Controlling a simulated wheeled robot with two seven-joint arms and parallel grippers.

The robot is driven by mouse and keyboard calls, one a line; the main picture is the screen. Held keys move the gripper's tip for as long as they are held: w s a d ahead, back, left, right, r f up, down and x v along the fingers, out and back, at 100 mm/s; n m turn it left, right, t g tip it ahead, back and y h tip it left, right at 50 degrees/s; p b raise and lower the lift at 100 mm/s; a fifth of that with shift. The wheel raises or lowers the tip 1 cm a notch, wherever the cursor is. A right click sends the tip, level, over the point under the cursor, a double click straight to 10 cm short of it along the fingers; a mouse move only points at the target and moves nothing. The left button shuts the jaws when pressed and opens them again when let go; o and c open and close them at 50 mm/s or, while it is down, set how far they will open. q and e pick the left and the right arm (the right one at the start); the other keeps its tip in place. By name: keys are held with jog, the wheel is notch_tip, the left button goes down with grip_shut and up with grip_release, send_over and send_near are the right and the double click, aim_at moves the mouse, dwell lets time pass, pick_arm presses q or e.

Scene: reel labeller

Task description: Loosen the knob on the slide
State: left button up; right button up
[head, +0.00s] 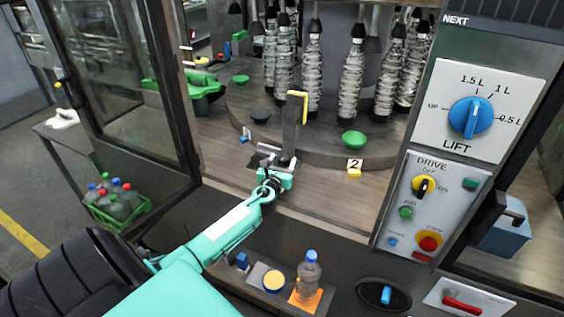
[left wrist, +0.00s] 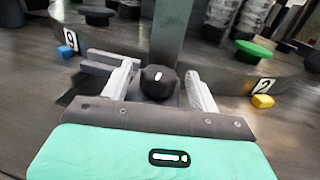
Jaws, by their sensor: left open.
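The slide is a grey upright post (head: 290,127) with a yellow edge at its top, standing at the front rim of the round table. The black knob (left wrist: 158,82), with a small white mark, is on the post's near side in the left wrist view; my gripper hides it in the head view. My left gripper (head: 272,160) is at the foot of the post. In the left wrist view, my left gripper (left wrist: 160,86) is open, its two pale fingers on either side of the knob with gaps to both. My right gripper is not in view.
A green disc (head: 354,139) and a yellow block marked 2 (head: 354,172) are to the right. The control panel (head: 425,205) rises at right; the open glass door (head: 115,80) stands left.

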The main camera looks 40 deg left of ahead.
pick_arm(q)
jog(key=c, duration=1)
jog(key=shift+d+n+g+y, duration=0.1)
jog(key=shift+n+g+y, duration=0.2)
jog(key=shift+n+y, duration=0.15)
jog(key=o, duration=1)
